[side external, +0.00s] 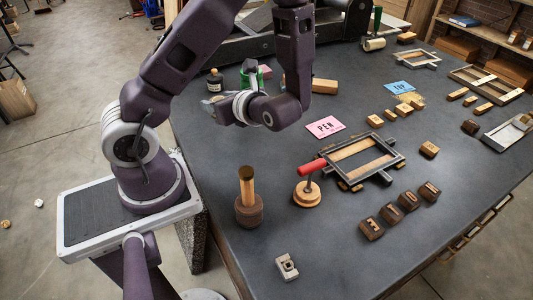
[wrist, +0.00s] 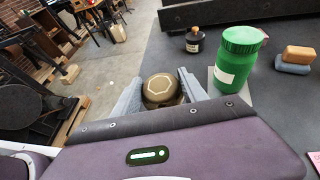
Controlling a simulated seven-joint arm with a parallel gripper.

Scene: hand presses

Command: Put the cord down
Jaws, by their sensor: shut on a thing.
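My gripper (wrist: 162,92) is shut on a round, brown-gold thing, which I take to be the cord (wrist: 162,87). Its top has a pale hexagon outline, and one finger stands on each side of it. In the side view my gripper (side external: 218,110) is over the left part of the dark table (side external: 225,165), in front of the green jar. The cord cannot be made out in that view, and its underside is hidden in the wrist view.
The green jar (wrist: 236,60) and a dark bottle (wrist: 193,41) stand close beyond my gripper. Wooden blocks (side external: 430,149), a framed press bed (side external: 360,158), a red-handled tool (side external: 312,167) and a wooden post (side external: 247,188) occupy the table. Bare table shows between gripper and post.

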